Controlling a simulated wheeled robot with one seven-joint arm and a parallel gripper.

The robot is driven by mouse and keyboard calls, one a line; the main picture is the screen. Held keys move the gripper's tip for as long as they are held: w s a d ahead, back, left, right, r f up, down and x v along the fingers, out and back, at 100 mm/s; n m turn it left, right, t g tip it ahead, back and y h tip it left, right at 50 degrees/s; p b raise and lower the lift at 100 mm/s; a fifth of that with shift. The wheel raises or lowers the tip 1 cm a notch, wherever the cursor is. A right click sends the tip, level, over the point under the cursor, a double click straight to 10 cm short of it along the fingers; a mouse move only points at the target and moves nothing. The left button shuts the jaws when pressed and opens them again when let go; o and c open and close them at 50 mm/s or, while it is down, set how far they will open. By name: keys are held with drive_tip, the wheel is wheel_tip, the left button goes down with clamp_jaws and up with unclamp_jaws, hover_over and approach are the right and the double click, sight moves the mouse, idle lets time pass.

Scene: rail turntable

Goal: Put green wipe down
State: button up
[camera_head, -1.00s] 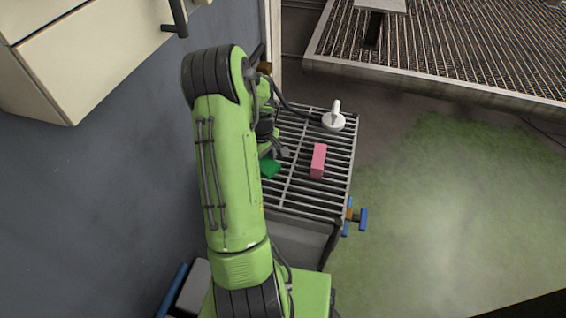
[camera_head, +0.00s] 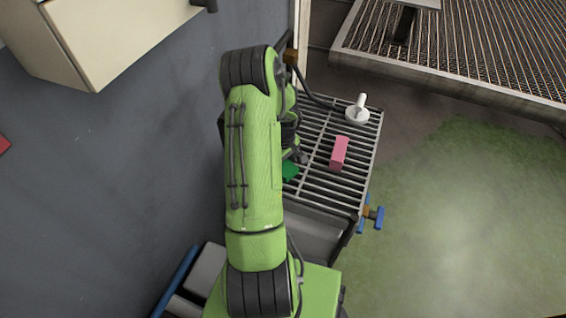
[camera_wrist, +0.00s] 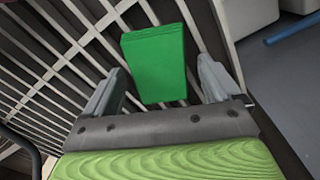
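The green wipe (camera_wrist: 155,62) is a flat green block in the wrist view, lying on or just above the slatted rack. My gripper (camera_wrist: 161,68) has its two fingers spread on either side of it. A gap shows between the wipe and the right finger; the left finger is close to its edge. In the head view the green wipe (camera_head: 290,171) is partly hidden by my arm, at the left side of the rack (camera_head: 326,207). My gripper (camera_head: 299,154) is small there and mostly covered by my forearm.
A pink block (camera_head: 339,152) lies on the rack to the right of the wipe. A white round object with an upright handle (camera_head: 357,113) stands at the far right corner. A blue-handled valve (camera_head: 372,215) sits off the right edge. A grey wall (camera_head: 120,160) is on the left.

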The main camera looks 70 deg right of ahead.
sight(283, 167)
wheel_tip(283, 167, up, 12)
drive_tip(key=p, duration=0.3)
drive_tip(key=shift+r, duration=0.2)
idle(0.6)
